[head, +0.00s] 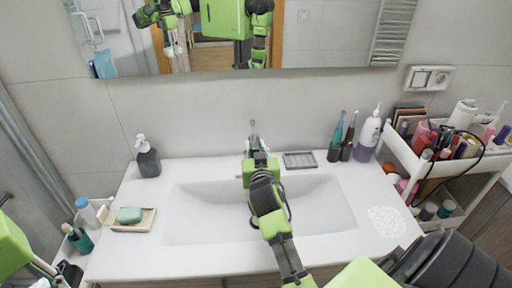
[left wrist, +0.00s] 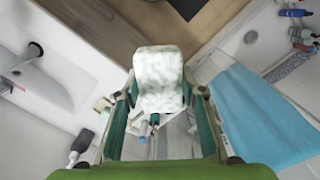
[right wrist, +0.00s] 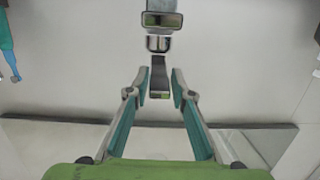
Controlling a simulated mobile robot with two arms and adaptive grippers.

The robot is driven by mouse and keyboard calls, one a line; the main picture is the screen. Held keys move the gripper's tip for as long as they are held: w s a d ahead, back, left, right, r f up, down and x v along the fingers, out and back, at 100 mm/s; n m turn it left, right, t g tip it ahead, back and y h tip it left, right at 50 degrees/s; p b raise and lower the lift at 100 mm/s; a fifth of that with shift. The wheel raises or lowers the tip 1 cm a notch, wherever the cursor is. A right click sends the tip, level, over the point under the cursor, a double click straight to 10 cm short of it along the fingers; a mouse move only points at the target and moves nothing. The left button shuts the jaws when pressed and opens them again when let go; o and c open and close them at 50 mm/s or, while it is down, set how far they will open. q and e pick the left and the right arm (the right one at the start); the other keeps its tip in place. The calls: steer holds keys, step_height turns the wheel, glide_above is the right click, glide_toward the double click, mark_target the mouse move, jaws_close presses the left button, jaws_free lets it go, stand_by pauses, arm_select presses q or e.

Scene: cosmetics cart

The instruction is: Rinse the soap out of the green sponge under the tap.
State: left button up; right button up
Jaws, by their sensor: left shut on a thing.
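In the left wrist view, my left gripper (left wrist: 160,97) is shut on the sponge (left wrist: 158,75), which is pale with white foam and only faint green showing. The sponge and left fingers are outside the head view. My right gripper (head: 254,150) is at the tap (head: 253,128) behind the basin (head: 325,205), hiding part of it. In the right wrist view, the right gripper (right wrist: 160,82) is open, with the tap (right wrist: 160,45) in line with the gap between its fingers. I cannot tell whether they touch it. I see no running water.
A green soap bar (head: 130,215) lies on a wooden dish (head: 148,224) left of the basin. A dark soap dispenser (head: 147,160) stands behind it. A white foam patch (head: 387,221) marks the right counter. Toothbrushes (head: 336,150), a bottle (head: 368,138) and a loaded cart (head: 425,160) stand right.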

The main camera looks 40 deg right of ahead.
steer(key=shift+o, duration=0.5)
steer(key=shift+d, duration=0.1)
steer(key=shift+s+d, duration=0.2)
steer(key=shift+s, duration=0.05)
steer(key=shift+s+a, duration=0.35)
steer(key=v, duration=0.6)
steer(key=shift+s, duration=0.3)
steer(key=shift+r, duration=0.15)
